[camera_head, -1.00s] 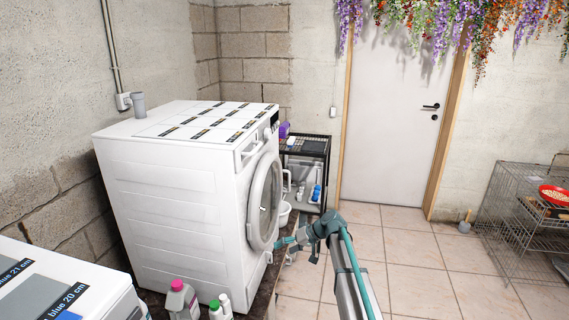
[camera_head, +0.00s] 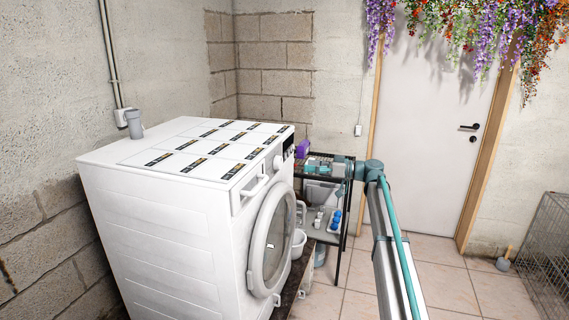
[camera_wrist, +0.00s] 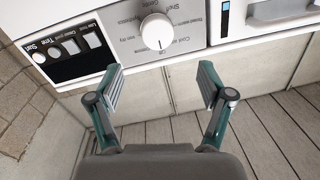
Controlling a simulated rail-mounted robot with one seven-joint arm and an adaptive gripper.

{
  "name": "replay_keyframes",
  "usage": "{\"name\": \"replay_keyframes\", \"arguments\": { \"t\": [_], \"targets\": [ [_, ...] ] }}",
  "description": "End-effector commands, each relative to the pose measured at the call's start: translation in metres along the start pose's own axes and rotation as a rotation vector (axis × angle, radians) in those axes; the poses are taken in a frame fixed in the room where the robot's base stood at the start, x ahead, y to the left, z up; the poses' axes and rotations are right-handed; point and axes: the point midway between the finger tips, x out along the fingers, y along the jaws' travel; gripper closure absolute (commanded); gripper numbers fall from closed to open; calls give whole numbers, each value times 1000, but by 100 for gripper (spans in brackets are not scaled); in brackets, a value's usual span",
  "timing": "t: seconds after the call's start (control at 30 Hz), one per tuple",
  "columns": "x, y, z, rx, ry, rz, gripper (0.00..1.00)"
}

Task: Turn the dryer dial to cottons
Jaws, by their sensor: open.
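The white dryer (camera_head: 165,225) stands at the left in the head view, its round door facing right. Its white round dial (camera_head: 278,163) sits high on the front panel. In the wrist view the dial (camera_wrist: 157,31) is at the top, with small printed labels around it and a dark pointer mark at its lower edge, near "Off". Most of the other labels are too small to read. My gripper (camera_wrist: 160,75) is open and empty, its fingers spread either side of the dial's line, apart from it. In the head view my gripper (camera_head: 318,166) is small, right of the panel.
Beside the dial is a black panel (camera_wrist: 75,58) with buttons marked Start and Time. A drawer front (camera_wrist: 268,15) is on the other side. A black shelf rack (camera_head: 340,235) with bottles stands behind my arm.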

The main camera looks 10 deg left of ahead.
Motion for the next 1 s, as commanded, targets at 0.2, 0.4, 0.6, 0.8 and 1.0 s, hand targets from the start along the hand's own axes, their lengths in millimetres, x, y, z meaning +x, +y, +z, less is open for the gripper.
{"name": "replay_keyframes", "arguments": {
  "t": [0.2, 0.4, 0.6, 0.8, 1.0],
  "targets": [
    [25, 0, -2, -1, -2, -2, 21],
    [60, 1, -2, 0, -3, 0, 21],
    [89, 1, -1, 0, -3, 1, 21],
    [104, 1, 0, 0, -3, 1, 21],
    [106, 1, 1, 0, -3, 2, 21]
  ]
}}
